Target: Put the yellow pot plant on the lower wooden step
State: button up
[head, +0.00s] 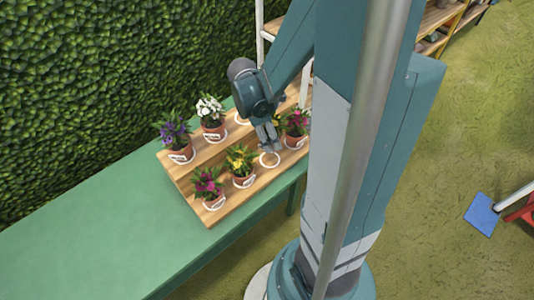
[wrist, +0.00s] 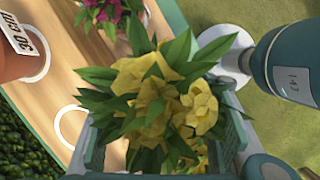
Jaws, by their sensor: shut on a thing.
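The yellow pot plant (head: 241,159) shows in the head view on the lower wooden step (head: 225,209). It looks upright, in a terracotta pot, between a pink-flowered pot and an empty white ring. My gripper (head: 274,149) is close on its upper right side. In the wrist view the yellow flowers and leaves (wrist: 165,95) fill the space between the two fingers of my gripper (wrist: 162,135). My gripper is shut on the yellow pot plant. Leaves hide its pot and the finger contact in the wrist view, so I cannot tell whether the pot bears fully on the step.
The lower step also holds a pink pot plant (head: 208,187) and a crimson one (head: 297,122). An empty white ring (head: 269,159) lies between the yellow and crimson plants. Purple (head: 174,133) and white (head: 210,110) plants stand on the upper step. The green table (head: 90,240) is clear at left.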

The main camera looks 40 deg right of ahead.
jog(key=shift+f+b, duration=0.35)
jog(key=shift+f, duration=1.65)
jog(key=shift+f+b, duration=0.45)
jog(key=shift+f, duration=1.65)
jog(key=shift+f, duration=0.15)
jog(key=o, duration=0.9)
jog(key=shift+c, duration=0.2)
jog(key=shift+p+v, duration=1.15)
jog(key=shift+v, duration=5)
jog(key=shift+d, duration=0.15)
